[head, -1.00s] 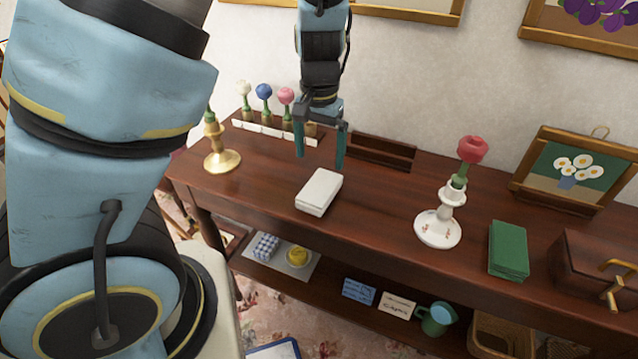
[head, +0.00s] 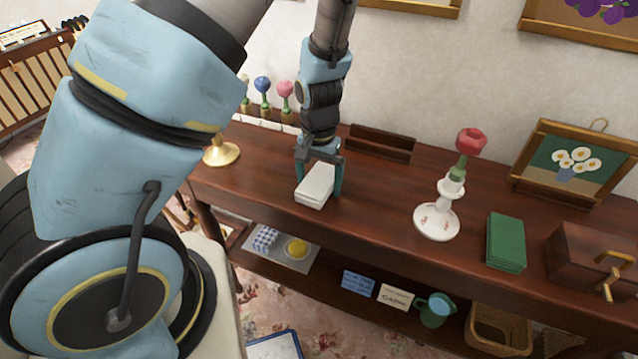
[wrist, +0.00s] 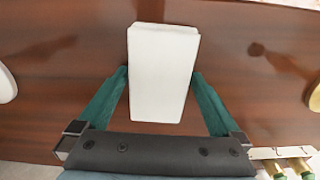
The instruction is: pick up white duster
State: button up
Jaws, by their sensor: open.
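The white duster (head: 315,186) is a pale rectangular block lying on the dark wooden table top (head: 380,196). It also shows in the wrist view (wrist: 162,70), between and beyond my fingertips. My gripper (head: 319,190) is down at the duster with its fingers spread, one on each side of it. The duster's far end in the head view is partly hidden by my gripper.
A white candlestick with a red flower (head: 438,221) and a green block (head: 506,242) stand to the right. A wooden rack (head: 380,143) lies behind. A brown box (head: 590,259) is far right. Table around the duster is clear.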

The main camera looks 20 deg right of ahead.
aim_at(319, 179)
jog(key=shift+c, duration=0.2)
jog(key=c, duration=1.1)
jog(key=shift+r, duration=0.1)
notch_tip(319, 179, up, 10)
jog(key=shift+f, duration=0.1)
